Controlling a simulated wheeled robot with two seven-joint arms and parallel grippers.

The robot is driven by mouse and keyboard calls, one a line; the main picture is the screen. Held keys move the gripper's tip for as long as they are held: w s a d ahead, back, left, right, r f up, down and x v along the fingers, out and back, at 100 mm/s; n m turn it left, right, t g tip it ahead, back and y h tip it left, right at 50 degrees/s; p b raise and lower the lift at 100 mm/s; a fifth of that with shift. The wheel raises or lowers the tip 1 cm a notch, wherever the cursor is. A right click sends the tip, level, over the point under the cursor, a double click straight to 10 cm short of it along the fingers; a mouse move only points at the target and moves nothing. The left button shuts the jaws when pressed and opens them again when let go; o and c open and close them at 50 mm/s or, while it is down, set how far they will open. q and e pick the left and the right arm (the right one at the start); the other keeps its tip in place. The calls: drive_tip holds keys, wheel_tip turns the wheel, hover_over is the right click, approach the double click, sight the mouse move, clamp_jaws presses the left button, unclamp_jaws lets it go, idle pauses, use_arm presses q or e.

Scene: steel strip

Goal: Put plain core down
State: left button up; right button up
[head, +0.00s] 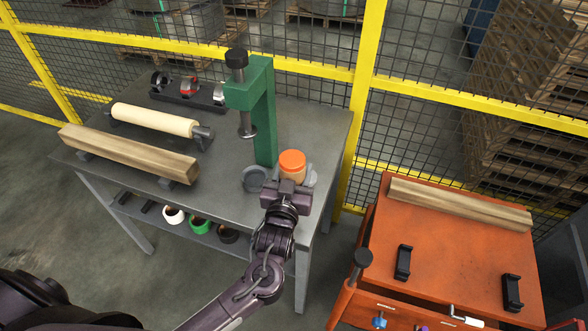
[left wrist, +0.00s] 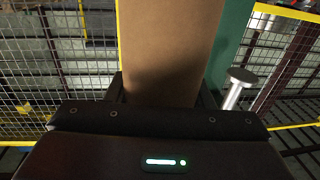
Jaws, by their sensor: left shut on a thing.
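My left gripper (head: 291,182) is at the front right corner of the grey table, beside the green press. It is shut on a plain brown core (left wrist: 168,50), which fills the middle of the left wrist view between the two dark fingers. My right gripper is not in view.
The green press (head: 264,115) stands close behind the gripper. A cream roll (head: 155,119) and a wooden beam (head: 130,152) lie on the grey table (head: 315,125). White, green and black ringed cores sit on the shelf below. An orange cart (head: 440,240) stands at right.

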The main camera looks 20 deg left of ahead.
use_arm(q)
wheel_tip(320, 180, down, 8)
drive_tip(key=b, duration=0.5)
drive_tip(key=shift+r, duration=0.2)
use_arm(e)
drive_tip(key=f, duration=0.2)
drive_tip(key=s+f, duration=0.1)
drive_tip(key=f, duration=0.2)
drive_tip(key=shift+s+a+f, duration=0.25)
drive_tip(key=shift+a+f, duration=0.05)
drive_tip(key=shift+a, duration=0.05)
use_arm(q)
drive_tip(key=shift+f, duration=0.25)
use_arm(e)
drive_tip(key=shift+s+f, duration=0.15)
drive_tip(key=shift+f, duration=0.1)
use_arm(q)
drive_tip(key=o, duration=0.9)
drive_tip(key=shift+o, duration=1)
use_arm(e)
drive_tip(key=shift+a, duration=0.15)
